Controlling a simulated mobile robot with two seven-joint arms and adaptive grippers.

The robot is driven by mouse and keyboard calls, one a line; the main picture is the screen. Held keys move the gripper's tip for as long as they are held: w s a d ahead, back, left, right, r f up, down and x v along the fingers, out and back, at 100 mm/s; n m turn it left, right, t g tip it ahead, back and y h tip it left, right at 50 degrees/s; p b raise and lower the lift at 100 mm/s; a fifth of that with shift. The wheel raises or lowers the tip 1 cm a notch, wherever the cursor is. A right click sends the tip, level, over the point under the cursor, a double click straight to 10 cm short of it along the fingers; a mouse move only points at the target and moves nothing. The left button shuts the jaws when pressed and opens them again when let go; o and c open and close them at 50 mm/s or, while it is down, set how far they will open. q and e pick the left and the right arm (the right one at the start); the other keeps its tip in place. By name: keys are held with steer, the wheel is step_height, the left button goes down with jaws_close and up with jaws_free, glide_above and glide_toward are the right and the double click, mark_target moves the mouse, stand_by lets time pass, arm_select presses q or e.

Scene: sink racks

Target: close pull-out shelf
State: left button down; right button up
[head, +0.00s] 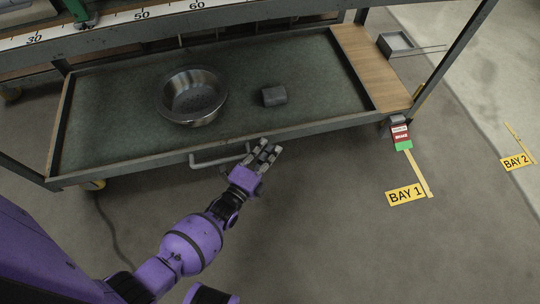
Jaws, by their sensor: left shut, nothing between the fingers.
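The pull-out shelf (110,122) is a dark tray with a grey metal front rail, low in the rack. A metal bowl (193,95) and a small dark block (274,95) rest on it. A bar handle (205,162) sticks out from the front rail. My left gripper (266,149) is shut and empty, close to the right end of the handle and the front rail. I cannot tell whether it touches them. My right gripper is not in view.
A wooden side panel (372,65) lies right of the shelf. A red and green brake tag (401,136) hangs at the rack's front right corner. A yellow BAY 1 sign (406,195) marks the floor. A cable lies on the floor at left. Floor in front is mostly clear.

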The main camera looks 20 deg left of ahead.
arm_select(q)
steer(key=shift+w+a, duration=0.4)
steer(key=shift+w, duration=0.2)
steer(key=shift+r, duration=0.1)
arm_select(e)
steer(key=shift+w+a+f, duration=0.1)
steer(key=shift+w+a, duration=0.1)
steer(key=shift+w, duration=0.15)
arm_select(q)
steer(key=shift+w+a+r, duration=0.1)
steer(key=shift+w, duration=0.05)
